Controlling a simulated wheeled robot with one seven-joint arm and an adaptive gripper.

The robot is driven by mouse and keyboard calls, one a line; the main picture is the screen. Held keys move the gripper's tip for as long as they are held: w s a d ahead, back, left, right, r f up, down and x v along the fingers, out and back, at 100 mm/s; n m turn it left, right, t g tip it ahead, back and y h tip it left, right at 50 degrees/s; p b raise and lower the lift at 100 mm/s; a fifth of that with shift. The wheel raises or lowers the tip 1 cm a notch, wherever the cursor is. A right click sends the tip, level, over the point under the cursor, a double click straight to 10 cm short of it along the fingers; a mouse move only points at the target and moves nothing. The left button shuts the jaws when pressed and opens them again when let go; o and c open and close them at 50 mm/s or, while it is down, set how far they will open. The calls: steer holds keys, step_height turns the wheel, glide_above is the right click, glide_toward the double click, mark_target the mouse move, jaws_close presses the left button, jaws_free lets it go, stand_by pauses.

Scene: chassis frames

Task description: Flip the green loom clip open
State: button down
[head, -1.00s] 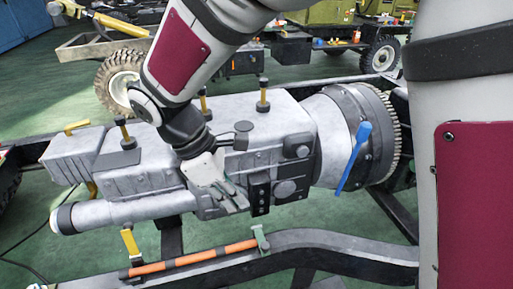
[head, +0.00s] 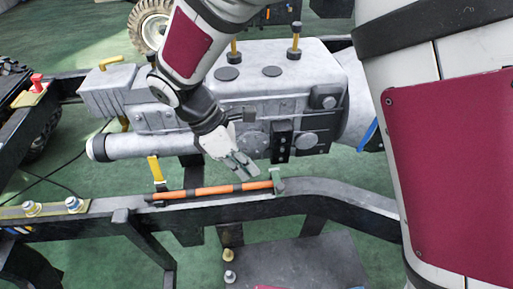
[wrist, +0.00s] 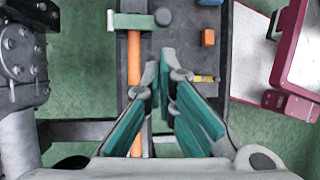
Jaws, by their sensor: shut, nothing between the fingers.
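The green loom clip (head: 277,180) stands on the black frame rail at the right end of the orange loom (head: 215,189). In the wrist view the green clip (wrist: 131,21) is at the top, its bar lying across the orange loom (wrist: 134,55), with a grey round knob at the bar's right end. My gripper (head: 245,168) is just left of and above the clip in the head view, apart from it. In the wrist view my gripper (wrist: 160,72) is shut and empty, its tips below the clip's knob and right of the loom.
A yellow clip (head: 156,170) stands at the loom's left end. The large grey engine block (head: 190,100) is behind my gripper. The black rail (head: 340,195) runs across below.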

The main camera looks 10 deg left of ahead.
mark_target(277, 179)
steer(key=b+x, duration=0.1)
steer(key=x, duration=0.7)
steer(key=shift+f, duration=0.2)
